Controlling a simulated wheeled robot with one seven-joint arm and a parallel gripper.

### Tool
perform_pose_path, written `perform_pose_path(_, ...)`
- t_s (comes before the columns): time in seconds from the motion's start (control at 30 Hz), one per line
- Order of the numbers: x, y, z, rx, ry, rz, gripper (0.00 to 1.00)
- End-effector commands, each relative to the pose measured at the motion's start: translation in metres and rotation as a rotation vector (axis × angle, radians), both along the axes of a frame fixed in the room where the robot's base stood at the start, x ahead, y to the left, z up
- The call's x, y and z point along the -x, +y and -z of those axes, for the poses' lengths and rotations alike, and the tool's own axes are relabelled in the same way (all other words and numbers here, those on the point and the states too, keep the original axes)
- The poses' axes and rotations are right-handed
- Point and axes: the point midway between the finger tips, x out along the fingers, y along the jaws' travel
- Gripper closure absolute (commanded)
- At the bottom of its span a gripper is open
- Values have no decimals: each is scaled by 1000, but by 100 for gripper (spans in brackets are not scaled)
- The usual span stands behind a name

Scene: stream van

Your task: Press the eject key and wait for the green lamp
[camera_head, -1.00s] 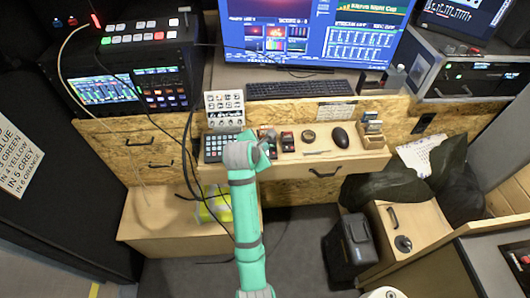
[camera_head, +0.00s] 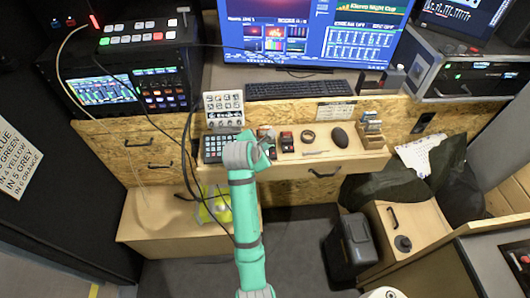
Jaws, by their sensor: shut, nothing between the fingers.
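My green arm reaches up to the shelf below the desk, and its gripper (camera_head: 268,141) is at the shelf, partly hidden by my own wrist. It looks shut and empty. It is just right of a dark keypad (camera_head: 216,148) with several pale keys and left of a small black-and-red device (camera_head: 287,141). I cannot read any key as the eject key, and my wrist covers part of the shelf here. Contact with a key cannot be told. Small green lights (camera_head: 457,78) show on the rack unit at the right; I cannot tell whether one is the task's lamp.
A black keyboard (camera_head: 298,88) lies under the large monitor (camera_head: 310,35). A white button panel (camera_head: 223,108) stands behind the keypad. Black cables (camera_head: 188,150) hang at the left. A switcher (camera_head: 140,34) has lit buttons.

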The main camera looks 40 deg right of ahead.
Motion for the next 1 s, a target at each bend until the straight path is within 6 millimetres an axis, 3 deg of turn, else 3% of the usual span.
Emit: perform_pose_path(1.0, 1, -2, 8, -1, 0, 3, 100)
